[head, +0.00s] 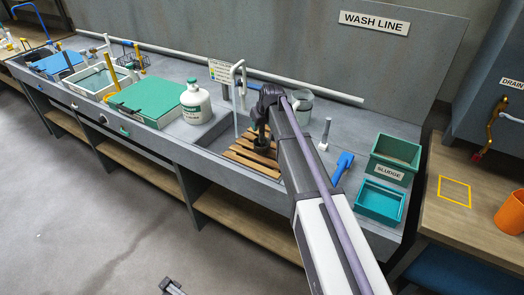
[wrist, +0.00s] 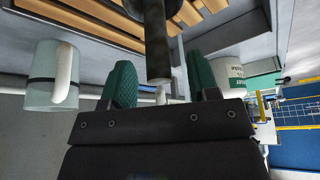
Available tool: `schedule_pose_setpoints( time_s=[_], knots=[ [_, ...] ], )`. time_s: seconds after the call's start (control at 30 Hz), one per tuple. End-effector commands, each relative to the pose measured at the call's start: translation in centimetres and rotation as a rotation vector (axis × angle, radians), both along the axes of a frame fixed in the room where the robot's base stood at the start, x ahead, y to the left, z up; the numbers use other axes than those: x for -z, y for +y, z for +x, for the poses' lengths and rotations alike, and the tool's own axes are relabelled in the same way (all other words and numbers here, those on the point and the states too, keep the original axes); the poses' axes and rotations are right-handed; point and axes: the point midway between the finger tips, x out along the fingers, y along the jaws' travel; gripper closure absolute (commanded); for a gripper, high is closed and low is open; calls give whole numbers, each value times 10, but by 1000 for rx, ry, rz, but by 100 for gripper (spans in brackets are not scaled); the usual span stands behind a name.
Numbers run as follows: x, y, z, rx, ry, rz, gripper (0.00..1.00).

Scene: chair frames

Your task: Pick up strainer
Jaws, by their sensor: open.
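A dark post with a wider dark base, which looks like the strainer, stands over the wooden slats in the sink; its base shows in the head view (head: 262,151). In the wrist view the post of the strainer (wrist: 155,40) comes down from the top edge, between my two green fingertips. My gripper (wrist: 160,82) is open, with one finger on each side of the post and visible gaps. In the head view my gripper (head: 262,125) is small, dark and partly hidden by my own arm. Whether the fingers touch the strainer is not visible.
The wooden slats (head: 246,165) lie in the sink. A white faucet (head: 238,75) and white jug (head: 196,102) stand left. A translucent container (wrist: 42,92) is near the gripper. A blue tool (head: 343,166), sludge bin (head: 395,150) and teal tray (head: 380,201) are right.

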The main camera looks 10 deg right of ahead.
Motion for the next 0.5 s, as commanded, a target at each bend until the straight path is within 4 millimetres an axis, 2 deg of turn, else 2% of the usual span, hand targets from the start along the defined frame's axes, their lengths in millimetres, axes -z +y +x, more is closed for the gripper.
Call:
schedule_pose_setpoints(
  time_s=[0.03,0.13,0.37,0.5],
  knots=[
    [21,0,4,0,0,0,45],
    [37,1,11,0,0,0,45],
    [33,2,13,0,0,0,45],
    [33,2,12,0,0,0,57]
  ],
)
